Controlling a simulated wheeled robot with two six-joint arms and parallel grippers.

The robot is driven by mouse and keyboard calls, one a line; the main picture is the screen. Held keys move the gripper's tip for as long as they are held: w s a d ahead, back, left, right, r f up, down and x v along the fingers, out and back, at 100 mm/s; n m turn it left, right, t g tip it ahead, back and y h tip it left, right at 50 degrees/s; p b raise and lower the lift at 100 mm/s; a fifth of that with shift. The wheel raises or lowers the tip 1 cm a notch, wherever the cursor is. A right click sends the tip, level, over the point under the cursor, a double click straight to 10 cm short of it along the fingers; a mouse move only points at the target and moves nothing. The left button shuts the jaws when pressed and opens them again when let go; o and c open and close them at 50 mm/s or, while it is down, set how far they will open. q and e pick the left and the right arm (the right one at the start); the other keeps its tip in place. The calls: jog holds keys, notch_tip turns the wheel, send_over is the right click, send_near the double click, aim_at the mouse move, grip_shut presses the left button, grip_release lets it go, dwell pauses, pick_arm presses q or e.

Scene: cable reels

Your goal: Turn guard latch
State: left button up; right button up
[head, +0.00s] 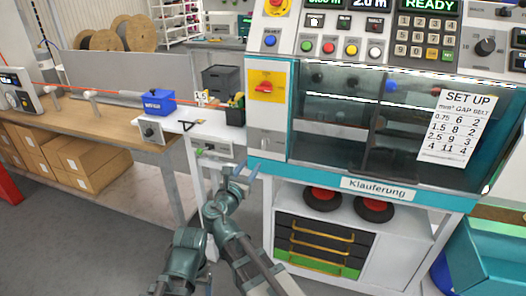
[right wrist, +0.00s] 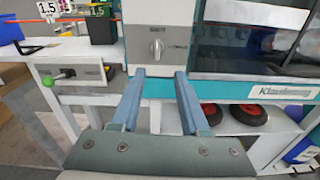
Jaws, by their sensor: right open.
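The guard latch is a small grey knob on a pale plate (head: 264,143) at the lower left of the machine's front, beside the glass guard (head: 375,100). In the right wrist view the latch knob (right wrist: 156,47) stands with its grip roughly upright, a word above it and one to its right, too small to read surely. My right gripper (head: 247,169) is open and empty, just below the latch in the head view. In the right wrist view its two blue fingers (right wrist: 160,74) point toward the latch plate, with the knob beyond and between the tips. My left gripper is not in view.
A side panel with a green-tipped lever (right wrist: 60,77) is left of the latch. Red-centred black reels (head: 374,208) sit on the shelf under the machine. A set-up sheet (head: 455,127) hangs on the guard.

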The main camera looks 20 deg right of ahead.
aim_at(263, 143)
jog(key=shift+w+r+n, duration=0.2)
jog(key=shift+w+n, duration=0.05)
jog(key=shift+n, duration=0.15)
jog(key=x, duration=1.3)
jog(key=shift+w+r, duration=0.1)
jog(key=shift+w, duration=0.15)
grip_shut()
